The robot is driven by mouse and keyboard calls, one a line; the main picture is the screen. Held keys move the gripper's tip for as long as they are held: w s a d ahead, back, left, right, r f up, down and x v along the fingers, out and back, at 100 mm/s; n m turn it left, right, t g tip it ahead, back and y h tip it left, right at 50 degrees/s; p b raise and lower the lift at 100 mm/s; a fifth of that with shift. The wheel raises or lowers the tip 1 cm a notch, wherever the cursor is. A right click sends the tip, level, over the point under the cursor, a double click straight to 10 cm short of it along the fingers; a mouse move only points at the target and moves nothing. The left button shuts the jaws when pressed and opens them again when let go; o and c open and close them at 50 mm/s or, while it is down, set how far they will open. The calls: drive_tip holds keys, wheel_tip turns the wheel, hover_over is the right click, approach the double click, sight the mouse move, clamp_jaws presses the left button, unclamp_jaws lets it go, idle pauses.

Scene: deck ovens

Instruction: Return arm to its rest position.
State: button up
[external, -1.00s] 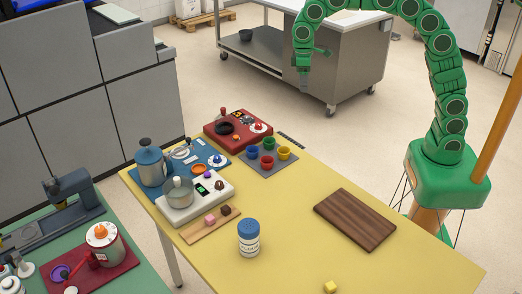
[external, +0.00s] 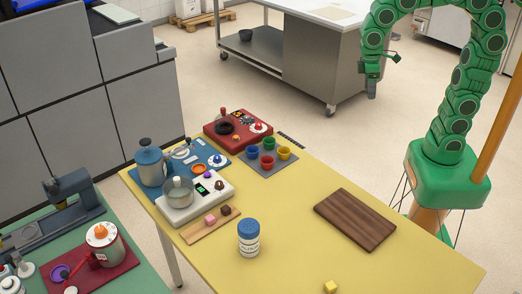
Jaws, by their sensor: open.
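My green arm rises from its base at the right of the external view and arches over, with its end hanging down. My gripper (external: 371,88) points down at the upper right, in the air beyond the far side of the yellow table (external: 300,235). It is apart from everything on the table. The fingers are small and dark here, and nothing shows between them.
A steel table (external: 318,70) stands behind. Floor between is clear.

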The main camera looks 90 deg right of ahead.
drive_tip(key=s+f, duration=0.2)
drive_tip(key=s, duration=0.7)
drive_tip(key=s+a+f, duration=0.1)
drive_tip(key=s+f, duration=0.1)
drive_tip(key=s, duration=0.6)
drive_tip(key=shift+s+f, duration=0.4)
drive_tip(key=shift+a, duration=0.15)
idle(0.7)
